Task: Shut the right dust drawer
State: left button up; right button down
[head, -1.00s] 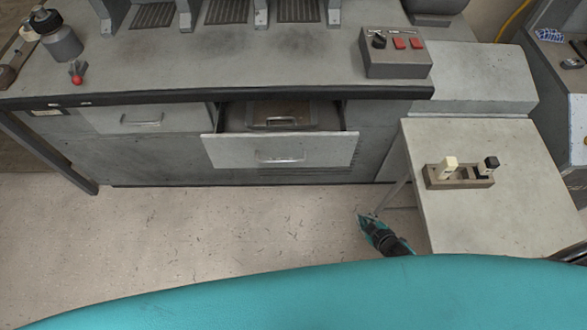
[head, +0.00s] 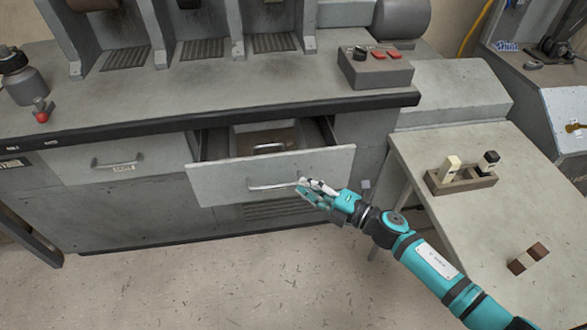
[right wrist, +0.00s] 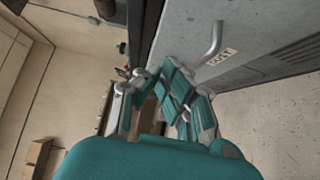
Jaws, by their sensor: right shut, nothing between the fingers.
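The right dust drawer (head: 225,180) stands pulled out from the grey bench, with its inside visible from above. Its front carries a metal bar handle (head: 268,186). My right gripper (head: 303,186) is shut and empty, its fingertips at the right end of that handle; I cannot tell whether they touch. In the right wrist view the gripper (right wrist: 160,78) is beside a grey panel with a bent handle (right wrist: 212,42) and a small label. The left drawer (head: 105,163) is flush with the bench front. My left gripper is not in view.
A control box (head: 375,70) with red buttons sits on the bench top (head: 230,105). The floor before the drawers is clear.

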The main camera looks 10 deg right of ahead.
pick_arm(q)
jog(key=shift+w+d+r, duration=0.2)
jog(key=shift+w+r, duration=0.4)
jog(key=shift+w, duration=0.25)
pick_arm(e)
jog(key=shift+w+a, duration=0.45)
jog(key=shift+w, duration=0.65)
jog(key=shift+w+a, duration=0.4)
jog(key=shift+w, duration=0.65)
jog(key=shift+w+a, duration=0.45)
jog(key=shift+w, duration=0.65)
pick_arm(q)
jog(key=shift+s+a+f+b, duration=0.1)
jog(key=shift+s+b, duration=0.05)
jog(key=shift+b, duration=0.15)
pick_arm(e)
jog(key=shift+w, duration=0.1)
